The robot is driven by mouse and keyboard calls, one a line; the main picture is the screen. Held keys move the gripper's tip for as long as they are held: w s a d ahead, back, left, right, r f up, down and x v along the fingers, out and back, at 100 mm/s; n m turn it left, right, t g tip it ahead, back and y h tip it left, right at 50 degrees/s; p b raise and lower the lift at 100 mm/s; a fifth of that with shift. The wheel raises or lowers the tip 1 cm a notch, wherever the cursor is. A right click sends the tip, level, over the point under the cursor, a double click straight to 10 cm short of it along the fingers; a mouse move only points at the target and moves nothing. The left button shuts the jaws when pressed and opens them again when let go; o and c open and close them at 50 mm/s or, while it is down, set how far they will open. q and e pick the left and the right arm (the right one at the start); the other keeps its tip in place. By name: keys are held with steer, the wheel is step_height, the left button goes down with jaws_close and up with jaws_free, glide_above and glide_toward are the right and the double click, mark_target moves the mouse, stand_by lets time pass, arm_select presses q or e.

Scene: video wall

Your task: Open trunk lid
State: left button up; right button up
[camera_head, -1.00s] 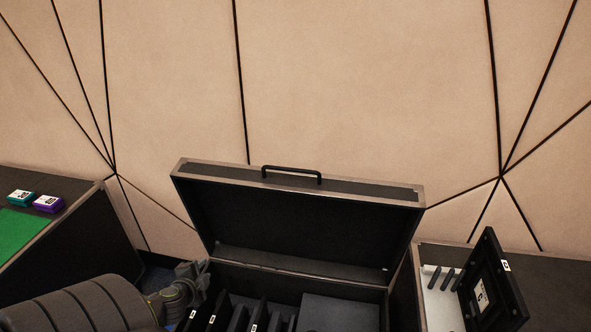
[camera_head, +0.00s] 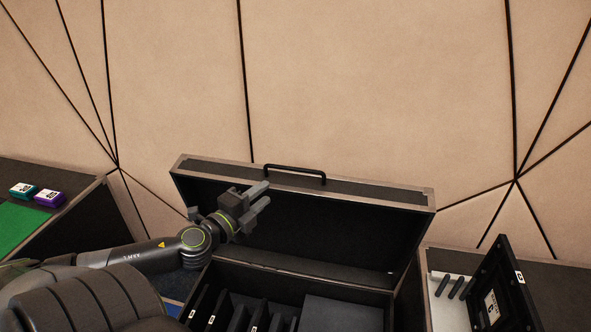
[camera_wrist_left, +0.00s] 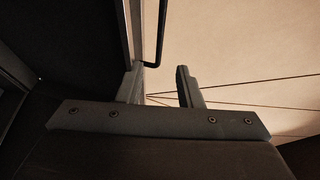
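The trunk's lid (camera_head: 330,215) stands raised behind its box, with its dark inside facing me and a black handle (camera_head: 295,170) on its top edge. The trunk's box (camera_head: 345,278) holds several upright dark panels. My left gripper (camera_head: 262,197) is in front of the lid's inner face, below and left of the handle. Its two fingers are apart with nothing between them. In the left wrist view the fingers (camera_wrist_left: 160,85) are also apart; the lid's edge (camera_wrist_left: 132,30) and the handle (camera_wrist_left: 161,35) show just beyond the left finger. My right gripper is not in view.
A dark table (camera_head: 88,215) at the left bears a green mat (camera_head: 20,225), a teal box (camera_head: 23,190) and a purple box (camera_head: 49,198). At the right, a dark case (camera_head: 560,285) carries a white tray (camera_head: 440,310) and a tilted framed panel (camera_head: 505,285). A panelled wall stands behind.

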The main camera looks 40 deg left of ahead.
mark_target(296, 170)
arm_select(q)
steer(key=w+p, duration=0.1)
steer(key=w, duration=0.3)
steer(key=w+a+p, duration=0.1)
steer(key=w+p, duration=0.1)
steer(key=w, duration=0.2)
steer(key=w+p, duration=0.1)
steer(key=w, duration=0.3)
steer(key=shift+w+a, duration=0.2)
steer(key=shift+a, duration=0.05)
steer(key=shift+w+f+p, duration=0.25)
steer(key=shift+w+p, duration=0.25)
steer(key=shift+w, duration=0.35)
jaws_close()
